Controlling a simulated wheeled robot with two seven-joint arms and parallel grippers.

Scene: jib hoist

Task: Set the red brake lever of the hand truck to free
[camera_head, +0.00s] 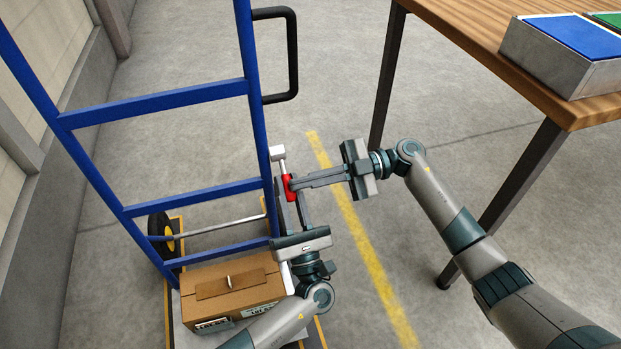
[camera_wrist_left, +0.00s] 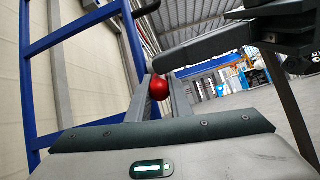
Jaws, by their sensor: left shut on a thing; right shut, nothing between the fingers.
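The red brake lever (camera_head: 289,188) is on the right side of the blue hand truck (camera_head: 190,95), below a pale block on a short post (camera_head: 278,154). My left gripper (camera_head: 290,198) reaches up from below and is shut on the red lever. In the left wrist view the lever's round red end (camera_wrist_left: 158,87) shows between the left fingers (camera_wrist_left: 160,100). My right gripper (camera_head: 296,183) comes in from the right, shut and empty, with its fingertips at the lever. The fingertips partly hide the lever, so its exact setting is unclear.
A cardboard box (camera_head: 230,290) sits on the hand truck's base. A wooden table (camera_head: 470,30) with a grey tray (camera_head: 560,62) stands at the upper right. A yellow floor line (camera_head: 355,225) runs beside the truck. A wall (camera_head: 30,110) is at the left.

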